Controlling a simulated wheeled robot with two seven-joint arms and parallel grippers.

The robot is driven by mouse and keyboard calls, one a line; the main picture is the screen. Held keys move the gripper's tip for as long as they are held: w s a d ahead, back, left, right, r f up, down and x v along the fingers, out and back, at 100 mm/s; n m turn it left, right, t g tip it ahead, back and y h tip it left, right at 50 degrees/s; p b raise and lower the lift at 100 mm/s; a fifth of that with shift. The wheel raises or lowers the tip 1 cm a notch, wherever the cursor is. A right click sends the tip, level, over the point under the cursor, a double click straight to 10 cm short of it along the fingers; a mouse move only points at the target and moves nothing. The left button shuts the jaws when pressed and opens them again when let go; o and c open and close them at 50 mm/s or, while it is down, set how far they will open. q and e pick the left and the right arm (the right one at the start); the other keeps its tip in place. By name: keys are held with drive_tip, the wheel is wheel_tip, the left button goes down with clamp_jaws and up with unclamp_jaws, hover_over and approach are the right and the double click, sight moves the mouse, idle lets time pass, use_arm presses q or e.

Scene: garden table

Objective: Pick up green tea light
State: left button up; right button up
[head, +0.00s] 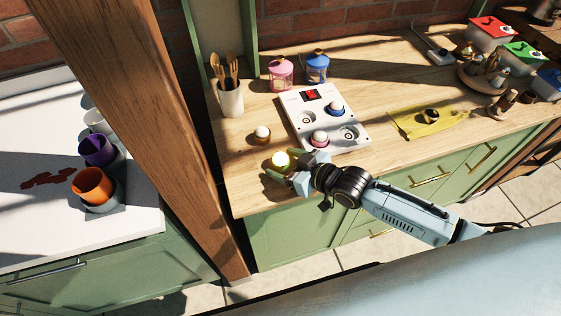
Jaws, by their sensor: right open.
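A yellow-green round thing with a bright top, which looks like the green tea light (281,159), sits near the front left edge of the wooden counter. My right gripper (289,170) reaches in from the right at counter height. It is open, with its fingertips close around the near side of the tea light. I cannot tell whether they touch it. My left gripper is not in view.
A white panel (293,104) with a red display and round wells holding a blue and a pink piece lies just behind. A small brown cup with a white top (262,133), a utensil pot (230,98) and two lidded jars stand nearby. A wooden post (150,110) rises to the left.

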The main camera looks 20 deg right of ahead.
drive_tip(key=c, duration=1.1)
